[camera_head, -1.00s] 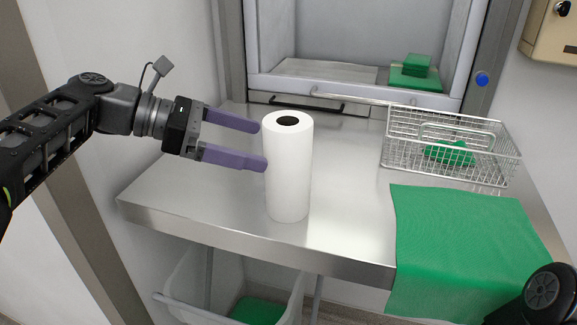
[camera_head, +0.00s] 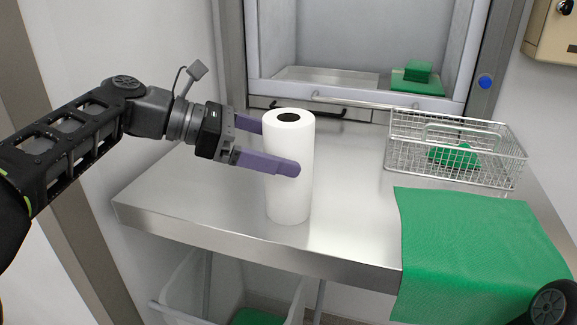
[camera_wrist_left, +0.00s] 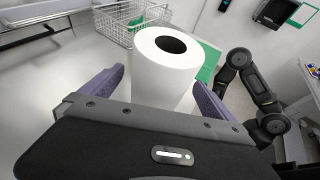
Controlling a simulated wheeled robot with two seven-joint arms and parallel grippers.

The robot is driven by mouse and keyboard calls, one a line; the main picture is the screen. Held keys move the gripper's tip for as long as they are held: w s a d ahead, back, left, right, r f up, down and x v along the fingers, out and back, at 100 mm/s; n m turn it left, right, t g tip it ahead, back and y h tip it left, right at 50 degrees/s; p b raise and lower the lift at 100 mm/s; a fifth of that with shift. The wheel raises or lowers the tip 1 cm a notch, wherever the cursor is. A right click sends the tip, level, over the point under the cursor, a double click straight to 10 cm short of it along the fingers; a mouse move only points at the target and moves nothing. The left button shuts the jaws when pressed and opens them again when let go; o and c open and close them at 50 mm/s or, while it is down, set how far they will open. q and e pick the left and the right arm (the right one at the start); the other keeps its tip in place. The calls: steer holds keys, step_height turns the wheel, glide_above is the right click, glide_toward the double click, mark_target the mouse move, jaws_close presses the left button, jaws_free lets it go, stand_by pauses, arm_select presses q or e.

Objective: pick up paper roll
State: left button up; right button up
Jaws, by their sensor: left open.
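The white paper roll (camera_head: 289,195) stands upright on the steel table, its dark core hole facing up. My left gripper (camera_head: 272,145) is open around the upper part of the roll, with one purple finger in front of it and the other behind it, partly hidden by the roll. In the left wrist view, the paper roll (camera_wrist_left: 165,75) stands between the two purple fingers (camera_wrist_left: 157,92), with a gap visible at the right finger. My right gripper is not in view; only a dark part of my right arm shows at the lower right corner.
The steel table (camera_head: 190,205) is clear left of the roll. A wire basket (camera_head: 455,165) with a green item stands to the right. A green cloth (camera_head: 465,245) hangs over the front edge. Behind is an open hatch with green blocks (camera_head: 417,82). A bin (camera_head: 190,290) sits below.

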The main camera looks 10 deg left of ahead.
arm_select(q)
steer(key=x, duration=0.2)
steer(key=shift+w+d+f, duration=0.15)
steer(key=shift+d, duration=0.1)
steer(key=shift+c, duration=0.2)
steer(key=c, duration=1.8)
steer(key=shift+r, duration=0.2)
